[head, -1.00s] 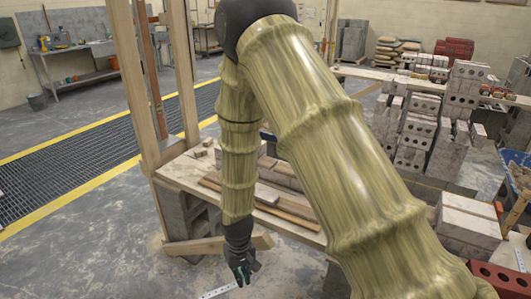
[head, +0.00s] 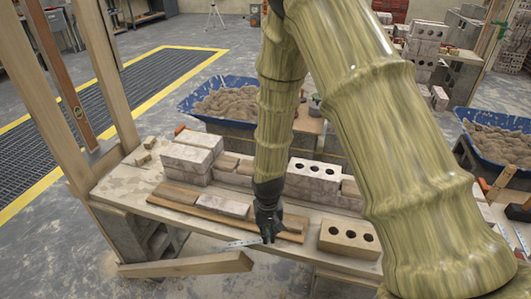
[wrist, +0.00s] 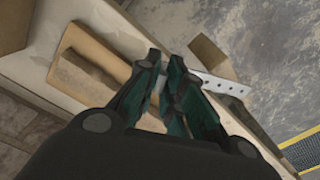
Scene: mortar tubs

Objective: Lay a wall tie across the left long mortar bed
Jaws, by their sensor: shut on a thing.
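My gripper (head: 268,236) is shut on a wall tie (head: 243,242), a thin pale metal strip with a row of holes. The tie sticks out to the left of the fingers, near the front edge of the plank bench (head: 130,192). In the wrist view the tie (wrist: 224,85) extends to the right from between the dark green fingertips (wrist: 162,75). The fingers hide its other end. Two blue tubs, the left one (head: 188,108) and the right one (head: 466,122), hold lumpy tan material. I cannot tell which surface is the left long mortar bed.
Grey blocks (head: 192,158) and thin wooden boards (head: 180,202) lie on the bench. Wooden posts (head: 105,75) rise at the left. A loose timber (head: 185,265) is in front of the bench.

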